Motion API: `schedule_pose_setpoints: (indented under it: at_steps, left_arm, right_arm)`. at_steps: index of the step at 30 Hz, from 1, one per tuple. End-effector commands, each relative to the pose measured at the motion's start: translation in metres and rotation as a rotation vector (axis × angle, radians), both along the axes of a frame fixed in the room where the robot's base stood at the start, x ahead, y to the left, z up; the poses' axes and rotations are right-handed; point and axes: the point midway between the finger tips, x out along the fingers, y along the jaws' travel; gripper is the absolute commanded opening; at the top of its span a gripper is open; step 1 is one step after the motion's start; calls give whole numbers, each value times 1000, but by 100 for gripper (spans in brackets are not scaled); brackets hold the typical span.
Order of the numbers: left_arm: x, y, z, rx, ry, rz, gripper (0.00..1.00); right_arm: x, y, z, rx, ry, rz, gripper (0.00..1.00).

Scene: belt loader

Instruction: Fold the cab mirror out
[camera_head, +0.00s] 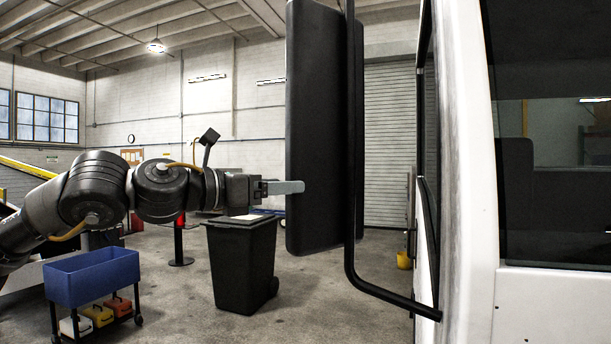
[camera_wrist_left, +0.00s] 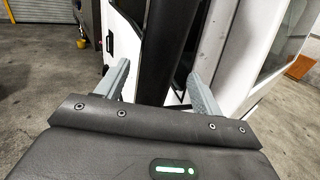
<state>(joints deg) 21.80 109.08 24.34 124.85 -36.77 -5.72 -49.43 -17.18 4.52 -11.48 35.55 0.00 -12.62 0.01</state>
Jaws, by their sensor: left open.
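The cab mirror (camera_head: 322,110) is a tall black housing in the upper middle of the head view. It hangs on a black tube arm (camera_head: 385,294) that bends down to the white cab (camera_head: 468,210) at the right. My left gripper (camera_head: 297,187) comes in from the left at the mirror's left edge, with one grey finger overlapping its lower half. In the left wrist view the fingers (camera_wrist_left: 158,74) are spread apart and the dark mirror (camera_wrist_left: 168,40) stands upright between them. Contact cannot be told. My right gripper is not in view.
A black wheeled bin (camera_head: 240,265) stands on the floor below my left arm. A blue cart (camera_head: 92,276) with several small boxes under it is at lower left. A yellow bucket (camera_head: 404,260) sits near the cab. Open floor lies between bin and cab.

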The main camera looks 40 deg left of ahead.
Motion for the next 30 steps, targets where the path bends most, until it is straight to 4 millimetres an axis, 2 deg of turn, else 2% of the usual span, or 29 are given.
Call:
schedule_pose_setpoints:
  at_steps: [1, 3, 12, 18, 26, 27, 30]
  left_arm:
    - [10, -2, 3, -1, 9, 0, 67]
    - [20, -5, 3, 0, 7, 1, 67]
    - [53, -15, 1, 0, 3, 1, 67]
    - [61, -17, 1, -3, 0, 1, 67]
    - [62, -17, 0, -3, -1, 1, 67]
    - [62, -17, 0, -3, -1, 1, 66]
    - [62, -17, 0, -3, 0, 1, 53]
  right_arm:
    - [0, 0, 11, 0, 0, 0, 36]
    - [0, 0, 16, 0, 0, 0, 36]
    - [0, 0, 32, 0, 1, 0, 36]
    - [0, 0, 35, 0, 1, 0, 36]
    - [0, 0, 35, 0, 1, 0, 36]
    - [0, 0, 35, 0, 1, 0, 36]
    - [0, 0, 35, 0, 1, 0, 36]
